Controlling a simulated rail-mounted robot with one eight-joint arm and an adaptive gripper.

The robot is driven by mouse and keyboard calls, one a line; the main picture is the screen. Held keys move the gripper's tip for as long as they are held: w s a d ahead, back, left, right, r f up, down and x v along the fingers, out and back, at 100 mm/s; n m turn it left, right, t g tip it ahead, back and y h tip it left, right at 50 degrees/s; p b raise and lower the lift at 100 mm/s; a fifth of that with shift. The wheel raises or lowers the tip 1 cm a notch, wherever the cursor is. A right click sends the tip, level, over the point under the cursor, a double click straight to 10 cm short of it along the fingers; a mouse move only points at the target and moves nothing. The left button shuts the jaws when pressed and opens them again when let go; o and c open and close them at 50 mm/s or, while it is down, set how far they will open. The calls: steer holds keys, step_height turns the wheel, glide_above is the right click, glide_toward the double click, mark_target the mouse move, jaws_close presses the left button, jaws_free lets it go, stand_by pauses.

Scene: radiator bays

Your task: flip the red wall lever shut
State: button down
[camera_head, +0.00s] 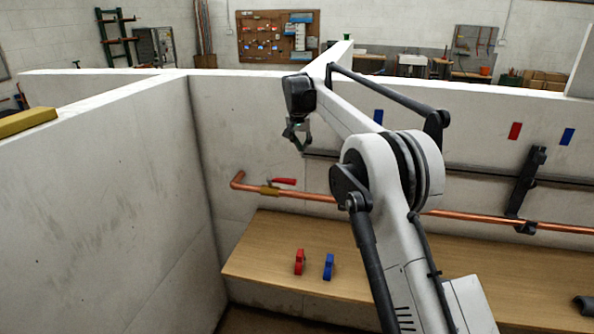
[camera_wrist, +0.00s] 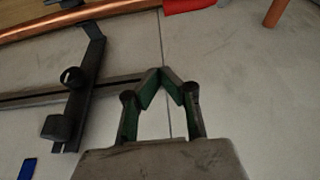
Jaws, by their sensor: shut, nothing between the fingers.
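The red lever (camera_head: 284,181) sits on a brass valve (camera_head: 269,190) on the copper pipe (camera_head: 312,196) along the wall. Its handle points right, close above the pipe and nearly in line with it. In the wrist view part of the red lever (camera_wrist: 188,5) shows at the top edge, cut off by the frame. My gripper (camera_head: 297,142) is in front of the wall, above the lever and apart from it. In the wrist view my gripper (camera_wrist: 160,74) has its fingertips together, with nothing held.
A wooden bench (camera_head: 250,262) below the pipe carries a red piece (camera_head: 299,262) and a blue piece (camera_head: 328,266). A white partition (camera_head: 100,190) stands at the left. A dark bracket (camera_head: 524,185) and a rail run on the wall at right. The wall around the lever is clear.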

mark_target(283, 181)
steer(key=shift+w+a+f, duration=0.6)
steer(key=shift+a+f, duration=0.2)
steer(key=shift+f, duration=0.15)
steer(key=shift+f, duration=0.1)
step_height(283, 181, down, 10)
steer(key=p, duration=0.2)
steer(key=shift+s, duration=0.25)
stand_by(0.3)
steer(key=shift+d, duration=0.1)
stand_by(0.3)
